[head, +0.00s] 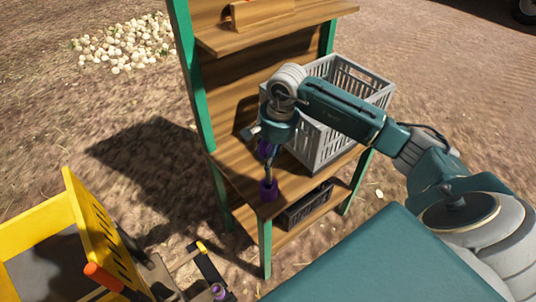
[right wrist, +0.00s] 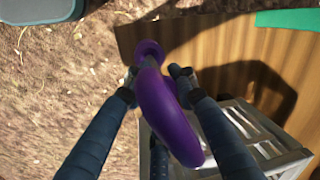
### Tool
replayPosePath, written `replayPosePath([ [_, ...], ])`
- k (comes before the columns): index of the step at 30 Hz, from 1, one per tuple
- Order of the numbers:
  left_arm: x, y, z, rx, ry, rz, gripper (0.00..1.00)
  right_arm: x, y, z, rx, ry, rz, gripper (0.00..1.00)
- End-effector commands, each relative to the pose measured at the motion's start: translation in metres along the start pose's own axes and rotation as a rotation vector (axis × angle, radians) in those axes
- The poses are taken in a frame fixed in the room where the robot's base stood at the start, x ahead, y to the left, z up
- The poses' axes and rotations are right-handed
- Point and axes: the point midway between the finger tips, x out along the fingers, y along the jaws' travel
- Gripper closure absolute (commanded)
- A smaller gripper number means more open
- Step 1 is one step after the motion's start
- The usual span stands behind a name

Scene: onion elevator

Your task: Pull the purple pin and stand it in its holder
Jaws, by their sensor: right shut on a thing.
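The purple pin (head: 265,150) has a purple handle and a thin grey shaft. My right gripper (right wrist: 153,82) is shut on it, and the handle (right wrist: 172,120) fills the middle of the right wrist view. In the head view the pin hangs upright below my right gripper (head: 270,142). A purple holder (head: 268,190) stands at the front left corner of the shelf, directly below the pin. The shaft's lower end meets the holder in the picture; I cannot tell how deep it sits. The holder also shows in the right wrist view (right wrist: 150,49). My left gripper is not in view.
A grey crate (head: 320,150) stands on the wooden shelf (head: 232,172), close behind my right arm. A darker crate (head: 305,206) is on the board below. A yellow machine (head: 95,230) with a purple ring (head: 219,291) is at lower left. Onions (head: 122,42) lie on the ground.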

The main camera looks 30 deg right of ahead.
Motion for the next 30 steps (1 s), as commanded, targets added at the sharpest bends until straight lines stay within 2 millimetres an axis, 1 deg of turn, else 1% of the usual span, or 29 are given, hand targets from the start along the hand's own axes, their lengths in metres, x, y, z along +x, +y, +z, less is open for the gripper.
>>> replayPosePath([
  [10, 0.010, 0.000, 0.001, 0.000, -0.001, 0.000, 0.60, 0.021, 0.003, 0.000, 0.000, 0.001, -0.002, 1.00],
  [21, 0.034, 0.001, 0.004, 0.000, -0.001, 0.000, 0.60, 0.044, 0.007, -0.001, 0.000, 0.001, -0.003, 1.00],
  [30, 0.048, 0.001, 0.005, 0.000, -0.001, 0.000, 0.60, 0.058, 0.009, -0.001, 0.001, 0.001, -0.003, 1.00],
])
